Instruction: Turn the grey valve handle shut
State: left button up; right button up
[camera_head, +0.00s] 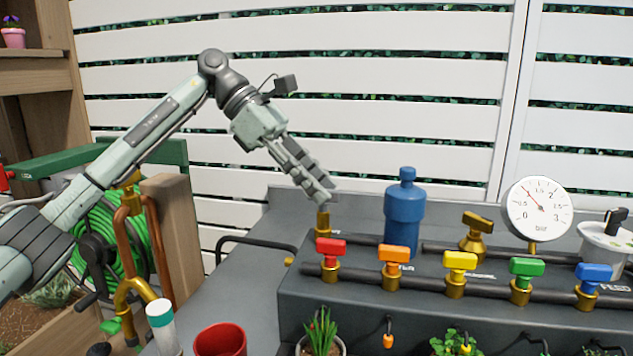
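My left gripper (318,188) reaches in from the left and points down to the right over the back left part of the dark bench unit. Its fingertips are just above a brass valve body (322,222). I cannot make out a grey handle on that body; the fingers cover its top. The fingers look close together, but whether they are shut on a handle is not clear. My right gripper is not in view.
Red (330,247), orange (394,254), yellow (460,261), green (526,267) and blue (594,272) valve handles line the front pipe. Behind stand a blue bottle (405,212), a brass-coloured valve (477,222) and a gauge (537,208). A red pot (220,340) is front left.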

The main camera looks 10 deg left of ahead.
pick_arm(q)
jog(key=v, duration=1.2)
jog(key=shift+s+f, duration=0.1)
